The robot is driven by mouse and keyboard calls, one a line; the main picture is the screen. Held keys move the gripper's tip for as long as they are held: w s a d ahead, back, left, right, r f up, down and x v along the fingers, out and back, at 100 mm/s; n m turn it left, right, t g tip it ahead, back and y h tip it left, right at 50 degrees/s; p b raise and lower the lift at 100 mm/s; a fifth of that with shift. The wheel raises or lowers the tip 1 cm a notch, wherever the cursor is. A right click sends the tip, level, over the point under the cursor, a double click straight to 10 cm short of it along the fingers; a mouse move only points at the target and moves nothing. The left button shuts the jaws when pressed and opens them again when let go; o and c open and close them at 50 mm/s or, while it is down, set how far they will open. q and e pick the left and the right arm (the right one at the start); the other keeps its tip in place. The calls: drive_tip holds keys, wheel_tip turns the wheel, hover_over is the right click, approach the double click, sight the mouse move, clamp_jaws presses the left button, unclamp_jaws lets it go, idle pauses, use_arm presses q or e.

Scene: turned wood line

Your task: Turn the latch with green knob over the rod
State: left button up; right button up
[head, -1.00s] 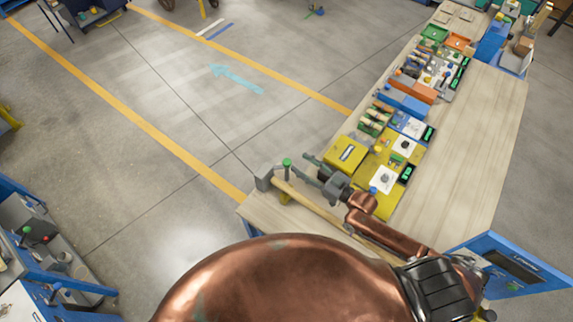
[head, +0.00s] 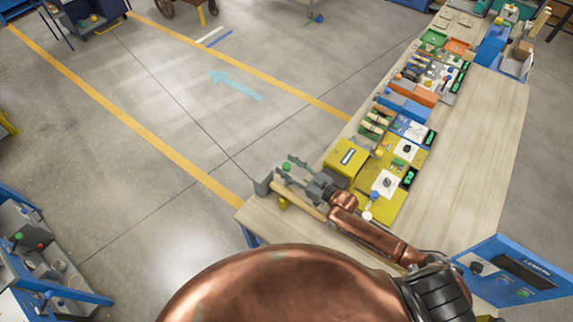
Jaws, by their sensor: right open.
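The green knob (head: 286,167) is near the table's left corner, at the left end of a pale wooden rod (head: 310,207). A grey block (head: 263,185) stands at that end of the rod. The latch arm below the knob is mostly hidden, so I cannot tell its angle to the rod. My right gripper (head: 290,170) is open above the rod end, with its fingers around or just beside the knob. Contact cannot be told. My left gripper is out of view.
A yellow box (head: 346,158) stands just right of the gripper, and a yellow board (head: 380,205) with white plates lies beyond my forearm. Several trays and parts line the wooden table (head: 455,170). A blue-framed panel (head: 515,272) stands at the right. Open floor lies left of the table.

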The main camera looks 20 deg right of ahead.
drive_tip(key=shift+w+a, duration=0.25)
drive_tip(key=shift+w, duration=0.05)
drive_tip(key=shift+c, duration=0.4)
clamp_jaws()
